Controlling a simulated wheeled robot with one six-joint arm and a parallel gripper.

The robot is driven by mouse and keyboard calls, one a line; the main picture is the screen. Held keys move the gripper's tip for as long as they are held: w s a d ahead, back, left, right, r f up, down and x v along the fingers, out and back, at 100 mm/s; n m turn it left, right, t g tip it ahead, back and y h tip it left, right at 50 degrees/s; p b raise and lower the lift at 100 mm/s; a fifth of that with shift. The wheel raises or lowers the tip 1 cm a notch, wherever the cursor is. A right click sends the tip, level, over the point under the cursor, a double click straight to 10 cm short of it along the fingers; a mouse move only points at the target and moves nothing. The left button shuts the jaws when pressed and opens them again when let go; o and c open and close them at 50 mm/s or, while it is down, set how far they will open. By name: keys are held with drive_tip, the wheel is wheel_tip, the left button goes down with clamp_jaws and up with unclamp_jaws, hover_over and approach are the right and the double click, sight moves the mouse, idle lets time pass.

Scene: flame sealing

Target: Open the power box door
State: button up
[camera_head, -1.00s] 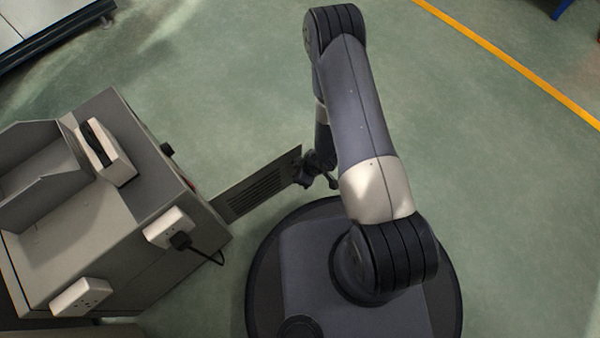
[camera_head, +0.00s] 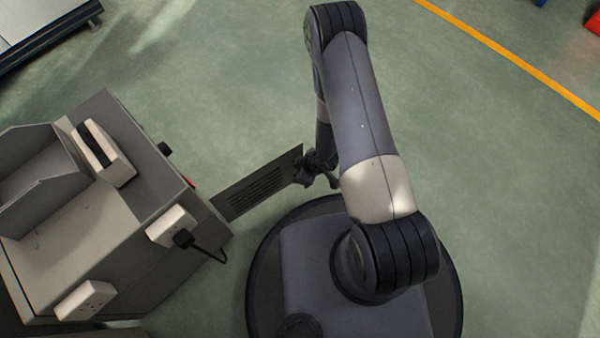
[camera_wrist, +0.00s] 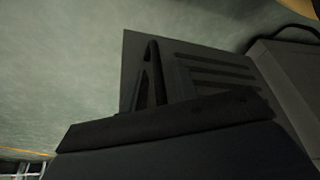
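The grey power box (camera_head: 115,245) stands at the left in the head view. Its door (camera_head: 228,206), a flat grey panel with dark vent slots, stands swung out from the box's right side, at a wide angle to that face. My gripper (camera_head: 318,172) is at the door's outer edge, partly hidden by my arm. The wrist view shows the slotted door (camera_wrist: 225,62) right behind a dark finger of my gripper (camera_wrist: 152,75). The finger overlaps the door in view. Whether the fingers are closed on the edge is hidden.
White sockets (camera_head: 171,227) are on the box, one with a black plug and cable hanging near the door's base. A grey bench (camera_head: 45,35) stands at the top left. The green floor is clear behind the door and to the right, crossed by a yellow line (camera_head: 510,57).

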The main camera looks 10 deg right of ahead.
drive_tip(key=shift+o, duration=0.2)
drive_tip(key=p+v, duration=0.4)
drive_tip(key=v, duration=0.6)
drive_tip(key=shift+r+p, duration=0.35)
drive_tip(key=shift+r, duration=0.05)
drive_tip(key=shift+f, duration=0.15)
drive_tip(key=b+x, duration=0.4)
drive_tip(key=x, duration=0.6)
drive_tip(key=shift+f+b, duration=0.35)
drive_tip(key=shift+b, duration=0.05)
drive_tip(key=shift+w+r, duration=0.1)
drive_tip(key=shift+w, duration=0.05)
